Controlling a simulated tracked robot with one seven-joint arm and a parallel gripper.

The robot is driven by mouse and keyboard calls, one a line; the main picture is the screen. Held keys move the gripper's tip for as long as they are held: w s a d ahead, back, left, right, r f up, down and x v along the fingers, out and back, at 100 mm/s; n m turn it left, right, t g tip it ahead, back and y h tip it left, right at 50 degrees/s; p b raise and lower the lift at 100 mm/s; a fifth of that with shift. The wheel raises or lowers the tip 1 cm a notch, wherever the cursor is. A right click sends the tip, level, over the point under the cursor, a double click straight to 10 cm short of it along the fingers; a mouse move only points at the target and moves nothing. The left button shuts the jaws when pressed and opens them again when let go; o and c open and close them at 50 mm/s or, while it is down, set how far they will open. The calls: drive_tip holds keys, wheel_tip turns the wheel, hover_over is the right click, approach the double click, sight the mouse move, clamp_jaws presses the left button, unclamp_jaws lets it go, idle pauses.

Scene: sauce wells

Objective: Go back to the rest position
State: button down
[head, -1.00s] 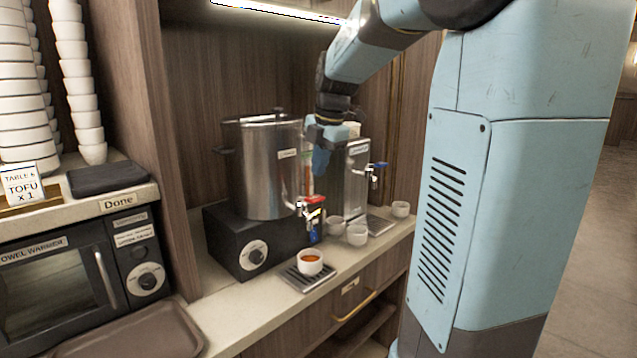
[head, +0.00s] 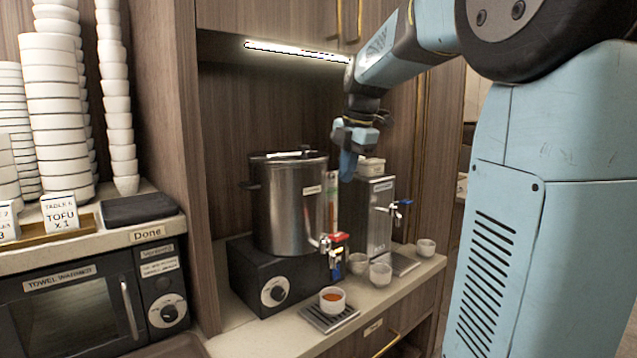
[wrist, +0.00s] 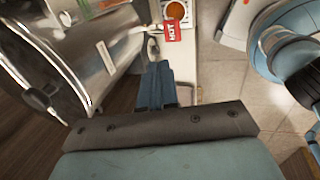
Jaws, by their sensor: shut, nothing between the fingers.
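My gripper (head: 347,167) is shut and empty. Its blue fingers point down, just right of the steel pot (head: 290,208) and near the top of the steel dispenser (head: 376,215). In the wrist view the fingers (wrist: 157,85) are together, with the pot (wrist: 50,60) to their left. A white cup of reddish-brown liquid (head: 332,299) stands on the drip tray (head: 318,319) below the pot's tap, apart from my gripper. It also shows at the top of the wrist view (wrist: 176,11).
The pot stands on a black heater (head: 270,275), its tap (head: 331,243) bearing a red tag. Several empty white cups (head: 380,274) stand on the counter (head: 235,343) near the dispenser. Stacked bowls (head: 55,110) and a towel warmer (head: 70,305) are at left. A lit cabinet (head: 270,20) overhangs.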

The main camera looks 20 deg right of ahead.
drive_tip(key=s+a+f+m+t, duration=0.1)
drive_tip(key=s+a+f+m, duration=0.1)
drive_tip(key=s+f+m, duration=0.2)
drive_tip(key=s+a+f+m+t, duration=0.1)
drive_tip(key=s+f+m, duration=0.3)
drive_tip(key=s+m, duration=0.7)
drive_tip(key=s+a+f+m+h, duration=0.1)
drive_tip(key=s+a+f+m, duration=0.2)
drive_tip(key=s+m, duration=0.4)
drive_tip(key=shift+s+a+f+t, duration=0.4)
drive_tip(key=shift+s+f, duration=0.1)
drive_tip(key=shift+f, duration=0.1)
drive_tip(key=w+d+r+n+g, duration=0.2)
drive_tip(key=w+r+n, duration=0.2)
drive_tip(key=w+n, duration=0.3)
drive_tip(key=w+d+r+n+g, duration=0.1)
drive_tip(key=w+d+r+n, duration=0.1)
drive_tip(key=w+r+n, duration=0.2)
drive_tip(key=w+d+r+n+g, duration=0.2)
drive_tip(key=w+r+n, duration=0.2)
drive_tip(key=w+n, duration=0.7)
drive_tip(key=shift+w+r+g, duration=0.3)
drive_tip(key=shift+w, duration=1.15)
